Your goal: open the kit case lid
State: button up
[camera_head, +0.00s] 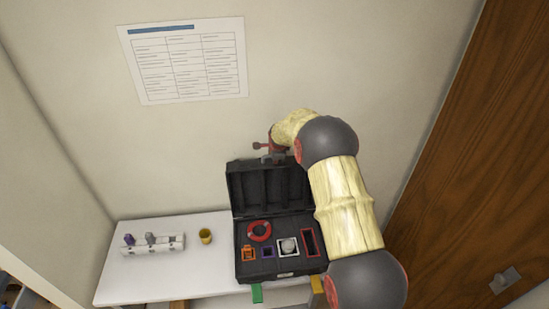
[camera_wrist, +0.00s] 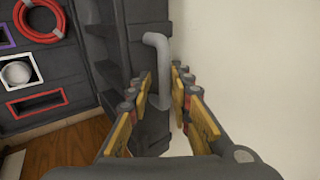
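The black kit case (camera_head: 240,272) stands on the white table, its lid (camera_head: 236,187) swung up and standing roughly upright near the wall. Its inside faces the front. My gripper (camera_head: 268,150) is at the lid's top edge. In the wrist view my gripper (camera_wrist: 161,82) has its two fingers apart, with the lid's grey handle (camera_wrist: 157,42) between them. A gap shows beside the handle, and I see no firm grip on it. My arm covers part of the lid's right side in the head view.
The case holds a red ring (camera_head: 259,231), a white ball (camera_head: 288,246) and several coloured frames. The wall (camera_head: 180,150) is close behind; a wooden door (camera_head: 460,170) is right.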

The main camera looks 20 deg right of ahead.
jog(key=shift+s+a+f, duration=0.1)
jog(key=shift+s+f, duration=0.15)
jog(key=shift+f, duration=0.2)
jog(key=shift+r, duration=0.1)
jog(key=v, duration=1.2)
jog(key=shift+w, duration=0.1)
jog(key=shift+c, duration=0.2)
